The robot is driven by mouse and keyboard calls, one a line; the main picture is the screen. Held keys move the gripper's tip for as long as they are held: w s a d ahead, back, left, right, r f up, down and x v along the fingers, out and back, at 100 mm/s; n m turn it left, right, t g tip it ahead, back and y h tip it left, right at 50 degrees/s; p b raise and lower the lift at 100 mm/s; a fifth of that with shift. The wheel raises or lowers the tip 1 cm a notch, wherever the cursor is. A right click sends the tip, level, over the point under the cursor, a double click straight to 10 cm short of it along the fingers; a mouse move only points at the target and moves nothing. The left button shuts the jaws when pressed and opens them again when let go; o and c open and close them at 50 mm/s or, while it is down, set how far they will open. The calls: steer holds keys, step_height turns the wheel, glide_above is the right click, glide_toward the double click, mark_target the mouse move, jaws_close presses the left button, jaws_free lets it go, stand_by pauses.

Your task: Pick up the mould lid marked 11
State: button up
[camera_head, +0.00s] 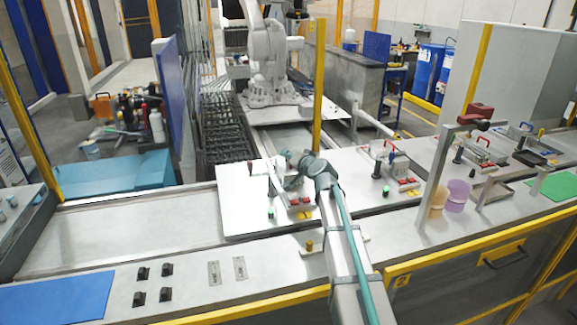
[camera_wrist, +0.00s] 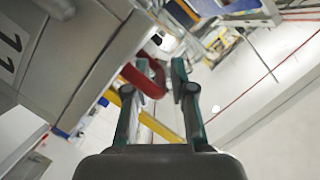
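In the wrist view, a grey block-like part marked 11 (camera_wrist: 48,45), seen tilted, fills the left side. A curved red handle (camera_wrist: 146,78) shows at its right side, close to my left finger. My gripper (camera_wrist: 160,88) has its two teal and grey fingers spread apart, with a gap between them. I cannot tell whether the handle lies between the fingers or just beyond them. In the head view, my gripper (camera_head: 288,174) is beside a pale part (camera_head: 259,168) on the white plate. My arm and gripper partly cover that area, and no number is readable there.
A yellow pole (camera_head: 319,85) rises behind my gripper. The bench's front left holds small black clips and a blue mat (camera_head: 55,297).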

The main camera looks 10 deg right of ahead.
steer(key=shift+c, duration=0.3)
jaws_close()
steer(key=shift+r, duration=0.15)
